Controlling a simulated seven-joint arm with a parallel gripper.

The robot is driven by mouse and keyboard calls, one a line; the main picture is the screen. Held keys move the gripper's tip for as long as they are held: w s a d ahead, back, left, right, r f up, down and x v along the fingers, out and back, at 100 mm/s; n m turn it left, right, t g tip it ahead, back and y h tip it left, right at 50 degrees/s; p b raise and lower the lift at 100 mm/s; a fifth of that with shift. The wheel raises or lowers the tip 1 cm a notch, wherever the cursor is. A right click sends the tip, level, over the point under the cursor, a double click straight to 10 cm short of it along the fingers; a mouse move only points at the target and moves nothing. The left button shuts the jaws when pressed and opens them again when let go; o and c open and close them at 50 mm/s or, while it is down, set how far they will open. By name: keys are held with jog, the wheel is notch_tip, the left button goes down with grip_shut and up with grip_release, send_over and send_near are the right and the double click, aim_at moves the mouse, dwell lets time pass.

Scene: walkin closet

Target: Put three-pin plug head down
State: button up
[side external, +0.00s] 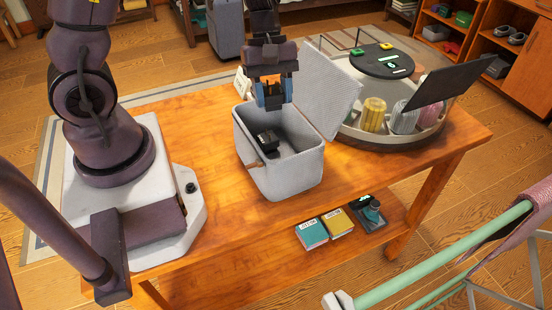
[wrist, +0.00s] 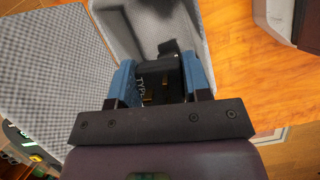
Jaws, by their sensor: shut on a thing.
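My gripper (side external: 272,96) is above the open grey box, its blue fingers pointing down at the box's mouth. In the wrist view, my gripper (wrist: 158,85) is shut on the black three-pin plug (wrist: 158,70). Brass pins and pale lettering show on the plug's side facing the wrist camera. A black item (side external: 267,140) shows inside the box below the fingers in the side view; its exact height above the box floor is hard to tell. The grey box (side external: 290,182) stands on the wooden table with its lid (side external: 328,78) swung open to the right.
A round tray (side external: 425,133) with jars and a dark tilted panel (side external: 447,85) stands right of the box. Bare table (side external: 205,135) lies between my base and the box. Two small books (side external: 325,229) lie on the lower shelf.

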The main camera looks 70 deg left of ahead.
jog(key=shift+w+d+r+n+t, duration=0.15)
jog(key=shift+d+n+t, duration=0.1)
jog(key=shift+d+n, duration=0.3)
jog(key=shift+w+d+r+n+t, duration=0.15)
jog(key=shift+d+n+t, duration=0.1)
jog(key=shift+d+n, duration=0.3)
send_over(280, 154)
jog(key=s+d, duration=0.2)
jog(key=d, duration=0.1)
jog(key=f, duration=1)
jog(key=shift+w+f, duration=0.2)
jog(key=shift+f, duration=2.4)
jog(key=o, duration=0.9)
jog(key=shift+f, duration=0.1)
